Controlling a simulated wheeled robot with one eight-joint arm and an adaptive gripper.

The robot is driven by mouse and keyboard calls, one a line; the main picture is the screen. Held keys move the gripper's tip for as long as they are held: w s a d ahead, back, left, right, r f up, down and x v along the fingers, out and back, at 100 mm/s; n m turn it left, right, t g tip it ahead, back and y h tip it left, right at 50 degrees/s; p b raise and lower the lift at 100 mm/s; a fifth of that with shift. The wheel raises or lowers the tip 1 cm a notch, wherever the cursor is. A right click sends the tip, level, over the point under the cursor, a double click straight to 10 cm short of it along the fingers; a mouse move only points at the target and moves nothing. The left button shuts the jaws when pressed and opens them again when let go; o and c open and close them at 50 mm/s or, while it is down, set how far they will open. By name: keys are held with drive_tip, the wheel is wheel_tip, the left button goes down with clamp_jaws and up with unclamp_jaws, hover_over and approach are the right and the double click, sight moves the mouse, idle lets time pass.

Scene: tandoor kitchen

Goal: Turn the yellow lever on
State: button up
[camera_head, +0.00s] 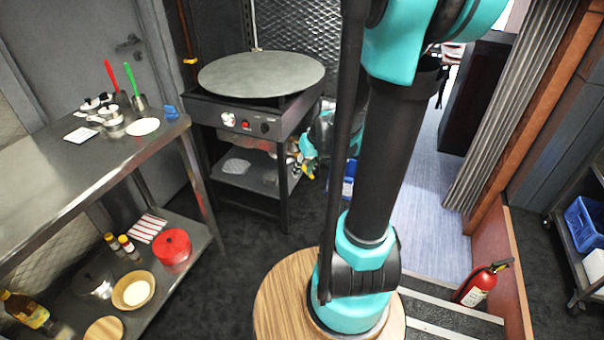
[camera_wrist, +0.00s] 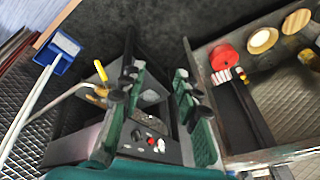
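A small yellow lever (camera_wrist: 97,91) shows in the wrist view at the end of a pale curved pipe, left of my gripper (camera_wrist: 157,65). It lies at the side of the griddle stand. My gripper's two fingers are spread with nothing between them. The left finger in that view is the closer one to the lever, with a gap visible in the picture. In the head view my gripper (camera_head: 306,158) is low beside the stand's right side, largely behind my arm. Yellow bits there are too small to tell apart. Whether the lever is on cannot be told.
The griddle stand (camera_head: 240,115) has knobs on its front. A steel table (camera_head: 70,190) with dishes stands left. A blue dustpan (camera_wrist: 62,62) is left of the lever in the wrist view. A fire extinguisher (camera_head: 480,284) stands right. A dark orange handle (camera_head: 190,61) is on a back pipe.

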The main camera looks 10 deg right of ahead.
drive_tip(key=w+d+f+n+t+y, duration=0.1)
drive_tip(key=w+d+f+n+y, duration=0.2)
drive_tip(key=w, duration=0.6)
drive_tip(key=w+d+f+n+y, duration=0.15)
drive_tip(key=w+d+f, duration=0.35)
drive_tip(key=w, duration=0.5)
drive_tip(key=w+d+f+n+t+y, duration=0.1)
drive_tip(key=w+d+f+n+y, duration=0.1)
drive_tip(key=w+d+f, duration=0.35)
drive_tip(key=n+t+y, duration=0.2)
drive_tip(key=n, duration=0.1)
approach(305, 169)
drive_tip(key=d+f+x, duration=0.1)
drive_tip(key=x, duration=1.1)
drive_tip(key=shift+w+a+f, duration=0.25)
drive_tip(key=shift+f, duration=0.3)
drive_tip(key=shift+m, duration=0.25)
clamp_jaws()
